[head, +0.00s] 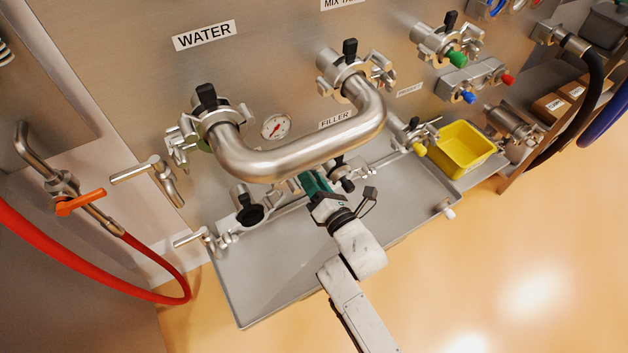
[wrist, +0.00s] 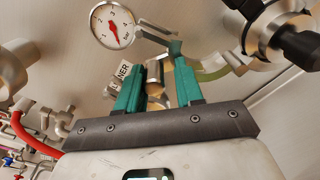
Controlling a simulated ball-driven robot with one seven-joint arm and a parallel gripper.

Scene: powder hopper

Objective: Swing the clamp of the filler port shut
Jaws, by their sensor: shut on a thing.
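The filler port sits on the steel panel under the FILLER label (head: 336,119), partly hidden behind the big U-shaped pipe and my gripper. Its clamp is metal with a black knob (head: 347,184); a steel ring and black knob also show at the upper right of the wrist view (wrist: 300,42). My gripper (head: 313,182) has green fingers and is at the port, below the pipe. In the wrist view, its fingers are shut on a small shiny metal piece (wrist: 155,85), which looks like part of the clamp. How far the clamp stands open is hard to see.
The U-shaped pipe (head: 290,158) passes close above my gripper. A grey tray (head: 270,268) lies below, and a yellow bin (head: 462,147) stands to the right. A pressure gauge (head: 275,126) is on the panel. A red hose (head: 90,271) hangs at the left.

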